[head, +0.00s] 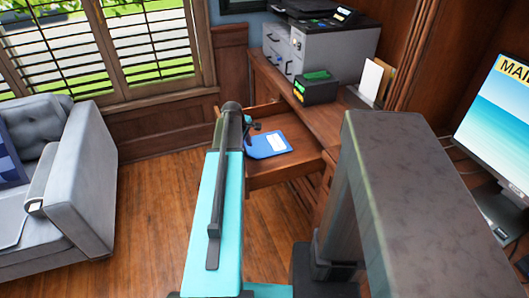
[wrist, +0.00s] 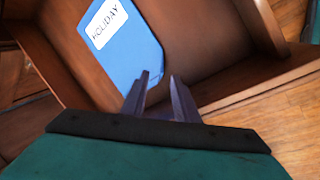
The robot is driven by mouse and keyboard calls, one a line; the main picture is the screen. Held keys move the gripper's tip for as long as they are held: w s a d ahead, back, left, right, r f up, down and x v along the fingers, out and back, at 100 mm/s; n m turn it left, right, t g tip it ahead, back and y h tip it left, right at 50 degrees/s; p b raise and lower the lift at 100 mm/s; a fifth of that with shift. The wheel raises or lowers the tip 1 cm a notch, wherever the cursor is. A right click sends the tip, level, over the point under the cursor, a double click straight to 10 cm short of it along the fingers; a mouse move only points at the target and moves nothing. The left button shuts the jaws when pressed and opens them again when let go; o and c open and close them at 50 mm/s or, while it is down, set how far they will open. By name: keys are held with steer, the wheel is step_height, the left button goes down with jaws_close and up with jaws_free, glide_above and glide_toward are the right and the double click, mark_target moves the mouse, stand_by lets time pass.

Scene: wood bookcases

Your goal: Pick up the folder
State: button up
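A blue folder (head: 262,149) with a white label lies in an open wooden drawer (head: 297,165) of the desk. In the wrist view the folder (wrist: 130,58) lies at the upper middle, and its label reads HOLIDAY. My gripper (head: 254,127) is over the drawer, close to the folder's far left end. In the wrist view my gripper (wrist: 160,77) is open, with a gap between its two fingers. The left finger overlaps the folder's near edge in the picture. I cannot tell whether it touches the folder.
The desk (head: 318,117) carries a black and green box (head: 316,91), upright papers (head: 371,80) and a printer (head: 318,45). A monitor (head: 500,125) stands at the right. A grey sofa (head: 75,170) is at the left. The wood floor (head: 150,215) between is clear.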

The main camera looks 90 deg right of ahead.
steer(key=shift+d+f, duration=0.1)
steer(key=shift+f, duration=0.15)
steer(key=shift+p+x, duration=0.3)
steer(key=shift+x, duration=2.3)
steer(key=shift+s, duration=0.1)
jaws_close()
